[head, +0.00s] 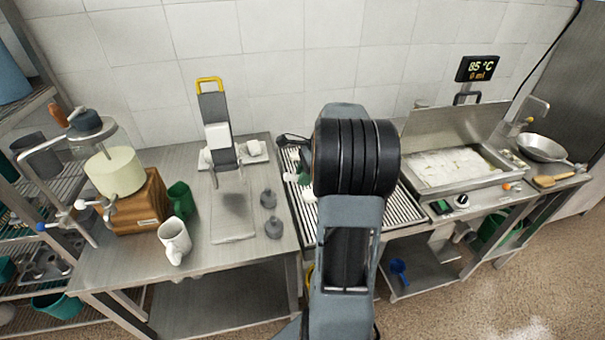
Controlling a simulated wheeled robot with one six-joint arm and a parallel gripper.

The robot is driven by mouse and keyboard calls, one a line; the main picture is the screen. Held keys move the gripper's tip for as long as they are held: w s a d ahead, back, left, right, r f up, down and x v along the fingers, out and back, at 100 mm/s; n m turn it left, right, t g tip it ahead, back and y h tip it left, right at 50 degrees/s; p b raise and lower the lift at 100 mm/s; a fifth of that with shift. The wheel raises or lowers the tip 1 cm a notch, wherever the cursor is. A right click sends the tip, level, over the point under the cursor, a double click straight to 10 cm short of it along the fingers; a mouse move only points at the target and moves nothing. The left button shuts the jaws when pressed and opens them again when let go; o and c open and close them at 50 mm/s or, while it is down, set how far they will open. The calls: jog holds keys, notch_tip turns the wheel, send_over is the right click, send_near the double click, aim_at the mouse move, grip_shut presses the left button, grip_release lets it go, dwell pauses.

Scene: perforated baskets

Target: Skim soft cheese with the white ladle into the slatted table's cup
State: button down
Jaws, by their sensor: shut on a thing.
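My arm fills the middle of the head view and hides its own gripper, so I cannot see the jaws or what is in them. The slatted table (408,212) lies behind and on both sides of the arm. At its left edge, small white and green pieces (303,172) show beside the arm. I cannot tell whether one is the cup. The soft cheese (455,163) is a pale, lumpy layer in the rectangular steel vat (475,184) at the right, whose lid stands open. I cannot make out the white ladle.
A pan (542,148) stands at far right.

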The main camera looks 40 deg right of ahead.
notch_tip(320, 180, down, 7)
jog(key=w+a+g+h+b, duration=0.1)
jog(key=a+h+b, duration=0.1)
jog(key=b, duration=0.4)
jog(key=shift+a+g+h, duration=0.15)
jog(key=shift+g+h, duration=0.15)
jog(key=shift+h, duration=0.5)
